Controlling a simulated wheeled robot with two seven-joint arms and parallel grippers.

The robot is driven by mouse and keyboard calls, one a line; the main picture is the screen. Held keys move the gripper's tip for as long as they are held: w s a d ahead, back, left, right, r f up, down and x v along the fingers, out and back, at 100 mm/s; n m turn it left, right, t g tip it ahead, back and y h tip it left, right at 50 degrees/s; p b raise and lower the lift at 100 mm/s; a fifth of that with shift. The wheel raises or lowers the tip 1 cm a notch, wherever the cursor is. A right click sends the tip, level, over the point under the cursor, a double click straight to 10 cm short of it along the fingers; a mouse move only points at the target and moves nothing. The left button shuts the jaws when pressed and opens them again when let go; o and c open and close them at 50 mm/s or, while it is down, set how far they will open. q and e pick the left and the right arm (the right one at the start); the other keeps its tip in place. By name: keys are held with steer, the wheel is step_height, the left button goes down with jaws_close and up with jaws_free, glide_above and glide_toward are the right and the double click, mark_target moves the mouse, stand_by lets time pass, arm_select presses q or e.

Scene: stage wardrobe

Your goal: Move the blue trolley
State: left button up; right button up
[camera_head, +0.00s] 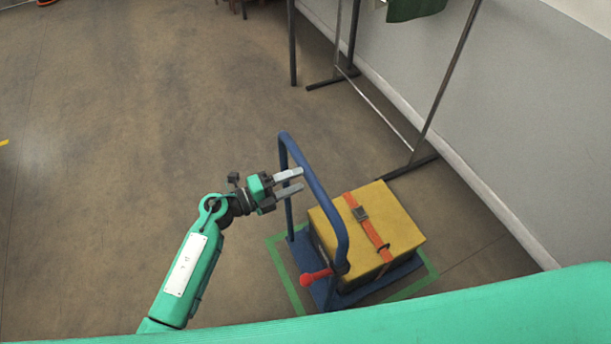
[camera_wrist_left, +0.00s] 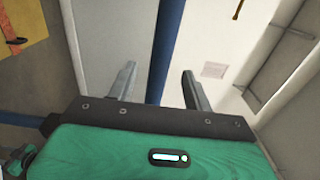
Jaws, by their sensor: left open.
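The blue trolley (camera_head: 318,196) stands on the floor at the lower middle of the head view. Its tall blue handle loop rises on the left side, and a red lever (camera_head: 314,276) sits low at its base. A yellow case (camera_head: 395,222) with an orange strap (camera_head: 367,226) rests on the trolley deck. My left gripper (camera_head: 297,182) is open at the upper part of the handle. In the left wrist view the blue handle bar (camera_wrist_left: 166,45) appears between the two open fingers; no closed grip shows. My right gripper is not in view.
Green tape (camera_head: 283,275) marks the floor around the trolley. A metal clothes rack (camera_head: 445,85) with a green garment (camera_head: 412,9) stands behind it, near the grey wall (camera_head: 530,120) on the right. The floor to the left is wide and clear.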

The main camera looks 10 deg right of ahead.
mark_target(310, 175)
arm_select(q)
steer(key=x, duration=0.5)
steer(key=shift+a, duration=0.1)
steer(key=shift+c, duration=0.4)
jaws_close()
stand_by(0.9)
